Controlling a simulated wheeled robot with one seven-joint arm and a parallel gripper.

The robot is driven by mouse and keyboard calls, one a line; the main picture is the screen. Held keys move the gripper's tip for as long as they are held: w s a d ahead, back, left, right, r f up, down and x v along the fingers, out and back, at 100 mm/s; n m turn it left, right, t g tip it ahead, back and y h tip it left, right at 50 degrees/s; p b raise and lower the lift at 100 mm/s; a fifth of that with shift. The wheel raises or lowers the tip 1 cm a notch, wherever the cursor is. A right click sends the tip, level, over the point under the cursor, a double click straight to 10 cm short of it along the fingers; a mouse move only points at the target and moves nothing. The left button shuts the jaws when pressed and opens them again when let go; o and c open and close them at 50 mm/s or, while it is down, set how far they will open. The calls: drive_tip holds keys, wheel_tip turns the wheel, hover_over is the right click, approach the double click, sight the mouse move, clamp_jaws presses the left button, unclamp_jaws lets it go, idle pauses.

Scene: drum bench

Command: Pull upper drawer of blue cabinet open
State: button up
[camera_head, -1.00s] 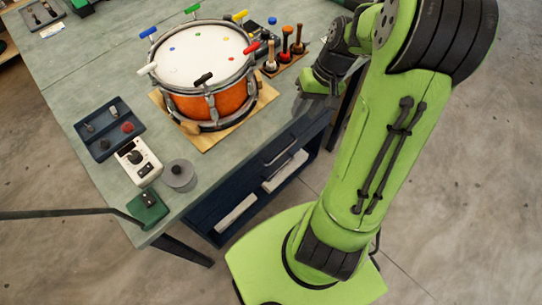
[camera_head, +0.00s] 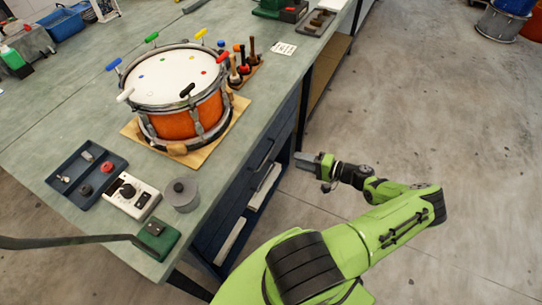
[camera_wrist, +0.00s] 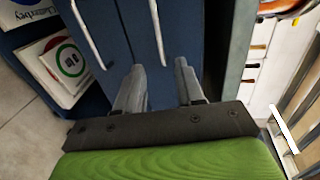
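The blue cabinet (camera_head: 238,193) stands under the bench, its front facing my arm. In the wrist view, its front carries two pale bar handles. The upper drawer (camera_wrist: 182,25) is the panel nearest the bench edge, with its handle (camera_wrist: 156,28); the lower drawer (camera_wrist: 116,30) has the other handle (camera_wrist: 86,32). Both drawers look shut. My gripper (camera_head: 300,159) is in front of the cabinet, apart from it in the head view. Its two fingers (camera_wrist: 160,72) are spread and empty, with the end of the upper handle showing between their tips in the picture.
Books or boxes (camera_wrist: 62,62) lie in an open shelf below the drawers. The bench top (camera_head: 110,225) holds a drum (camera_head: 185,112), a blue tray (camera_head: 62,178), a white device (camera_head: 132,198) and a grey cylinder (camera_head: 181,194). The floor to the right (camera_head: 400,110) is clear.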

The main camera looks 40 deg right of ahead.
drive_tip(key=b+x, duration=0.1)
drive_tip(key=x, duration=1)
drive_tip(key=shift+w+a, duration=0.25)
drive_tip(key=shift+a, duration=0.05)
drive_tip(key=shift+c, duration=0.3)
clamp_jaws()
